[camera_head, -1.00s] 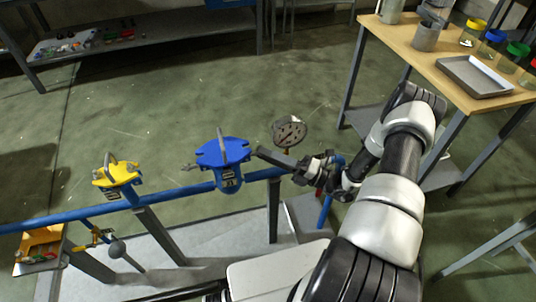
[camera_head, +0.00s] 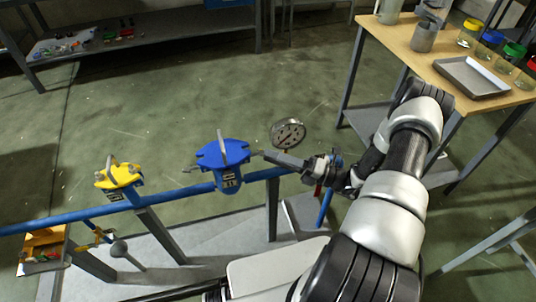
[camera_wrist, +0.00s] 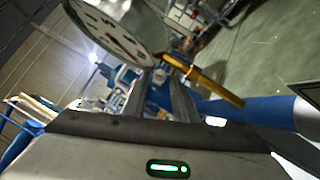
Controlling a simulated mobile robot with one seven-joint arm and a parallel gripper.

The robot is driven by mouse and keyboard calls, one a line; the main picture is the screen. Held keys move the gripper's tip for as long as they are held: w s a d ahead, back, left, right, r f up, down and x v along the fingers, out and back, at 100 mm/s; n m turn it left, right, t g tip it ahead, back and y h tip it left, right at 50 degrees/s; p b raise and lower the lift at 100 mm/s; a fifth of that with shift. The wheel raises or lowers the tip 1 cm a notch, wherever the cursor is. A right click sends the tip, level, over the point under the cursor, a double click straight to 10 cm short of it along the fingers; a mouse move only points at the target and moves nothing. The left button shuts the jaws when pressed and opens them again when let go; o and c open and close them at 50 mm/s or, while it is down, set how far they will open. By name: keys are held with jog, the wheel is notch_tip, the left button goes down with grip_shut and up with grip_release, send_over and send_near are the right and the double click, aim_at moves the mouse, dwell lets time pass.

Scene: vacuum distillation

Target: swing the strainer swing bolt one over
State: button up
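The blue strainer (camera_head: 225,155) sits on the blue pipe, with a slotted cover and a grey handle standing up from it. A small grey swing bolt (camera_head: 197,168) sticks out at its left side. At its right side, a small part near my fingertips is too small to make out. My gripper (camera_head: 268,154) is just right of the strainer, fingers pointing left toward it. In the wrist view my gripper (camera_wrist: 158,88) shows two dark fingers with a narrow gap between them. Blue and pale parts show beyond the gap, and I see nothing clearly held.
A round pressure gauge (camera_head: 288,133) stands close behind my fingers, and its dial (camera_wrist: 112,28) looms in the wrist view. A yellow valve-like fitting (camera_head: 118,176) is on the blue pipe (camera_head: 70,217) to the left. A wooden table (camera_head: 425,65) with jars stands at right.

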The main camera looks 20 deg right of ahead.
jog(key=v, duration=1.5)
jog(key=shift+d+f, duration=0.1)
